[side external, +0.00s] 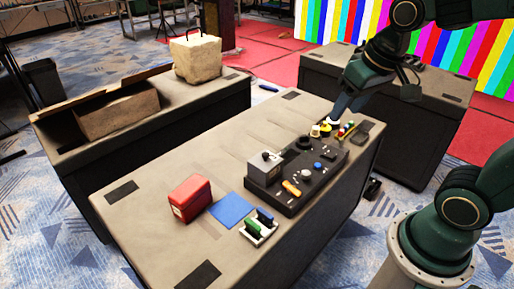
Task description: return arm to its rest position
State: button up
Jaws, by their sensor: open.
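My arm is dark green and reaches in from the right side of the side external view. My gripper (337,112) points down over the far right end of the grey work table (150,215). Its fingertips are small here and sit just above or beside a few small yellow and white items (322,128). I see nothing held between the fingers, and I cannot tell whether they touch those items. A black device board (325,172) with knobs, an orange part and a grey box lies on the table, nearer the camera than the gripper.
A red box (190,197), a blue square (231,209) and a small rack (259,227) stand on the table's near half. An open cardboard box (118,112) and a tan block (196,57) sit on the left table. Another dark table (425,125) stands behind right.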

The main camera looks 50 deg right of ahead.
jog(key=s+a+r+n+t, duration=0.1)
jog(key=s+a+r+n, duration=0.1)
jog(key=s, duration=0.5)
jog(key=shift+s+a+n+t, duration=0.15)
jog(key=shift+s+n+t, duration=0.1)
jog(key=shift+n+t, duration=0.05)
dwell(0.8)
